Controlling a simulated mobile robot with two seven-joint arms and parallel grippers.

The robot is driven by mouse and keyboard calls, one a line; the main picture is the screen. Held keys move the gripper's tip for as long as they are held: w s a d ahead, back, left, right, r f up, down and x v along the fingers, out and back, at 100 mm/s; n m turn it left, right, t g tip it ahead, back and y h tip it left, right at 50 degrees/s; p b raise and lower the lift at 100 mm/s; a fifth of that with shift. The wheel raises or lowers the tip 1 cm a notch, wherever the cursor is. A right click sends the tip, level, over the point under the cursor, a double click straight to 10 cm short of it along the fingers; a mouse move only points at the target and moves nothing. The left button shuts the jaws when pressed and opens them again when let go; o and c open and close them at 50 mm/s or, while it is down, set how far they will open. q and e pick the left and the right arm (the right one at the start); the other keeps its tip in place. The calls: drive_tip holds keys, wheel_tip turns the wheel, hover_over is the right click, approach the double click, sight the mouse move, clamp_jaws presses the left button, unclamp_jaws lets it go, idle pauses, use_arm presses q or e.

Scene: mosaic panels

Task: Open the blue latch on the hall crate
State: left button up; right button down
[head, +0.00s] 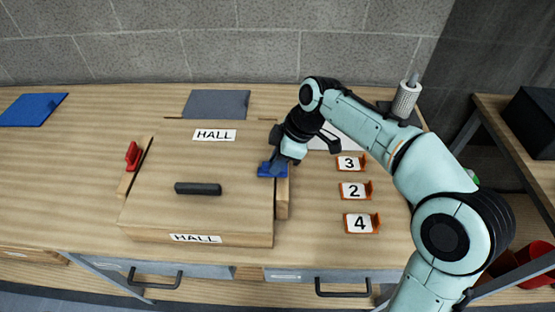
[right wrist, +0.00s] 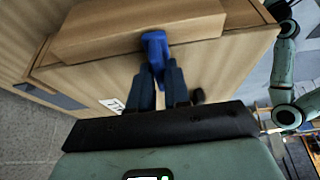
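The hall crate (head: 235,215) is a wooden box on the bench, with a HALL label (head: 214,135) on its lid and another on its front. The blue latch (head: 268,170) is on the crate's right side, and it also shows in the right wrist view (right wrist: 155,45). My right gripper (head: 280,165) is at this latch. In the right wrist view its two dark fingers (right wrist: 159,75) are close together, with the blue latch between their tips. My left gripper is in neither view.
A red latch (head: 133,156) is on the crate's left side and a black handle (head: 198,189) on its lid. Orange holders numbered 3 (head: 350,163), 2 (head: 355,190) and 4 (head: 361,223) stand right of the crate. A blue panel (head: 32,110) lies far left; a grey panel (head: 216,104) lies behind.

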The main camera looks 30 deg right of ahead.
drive_tip(key=shift+m+t, duration=0.3)
drive_tip(key=shift+m, duration=0.1)
drive_tip(key=m+h, duration=0.1)
drive_tip(key=m, duration=0.2)
drive_tip(key=shift+w+d+f+t+b, duration=0.1)
drive_tip(key=shift+t+b, duration=0.2)
drive_tip(key=shift+b, duration=0.05)
drive_tip(key=m, duration=0.1)
drive_tip(key=m+h, duration=0.1)
drive_tip(key=m, duration=0.2)
drive_tip(key=shift+w+d+t+h, duration=0.1)
drive_tip(key=shift+d+t+h, duration=0.2)
drive_tip(key=shift+t, duration=0.1)
drive_tip(key=m, duration=0.2)
drive_tip(key=m+h, duration=0.1)
drive_tip(key=m, duration=0.1)
drive_tip(key=shift+d+f+m+h, duration=0.15)
drive_tip(key=shift+m+h, duration=0.15)
drive_tip(key=shift+m, duration=0.1)
drive_tip(key=shift+d+m+h+b, duration=0.15)
drive_tip(key=shift+m+h, duration=0.3)
drive_tip(key=shift+m, duration=0.65)
drive_tip(key=shift+d+m+h+b, duration=0.15)
drive_tip(key=shift+m+h, duration=0.3)
drive_tip(key=shift+m, duration=0.65)
drive_tip(key=c, duration=1.2)
unclamp_jaws()
drive_tip(key=shift+o, duration=0.2)
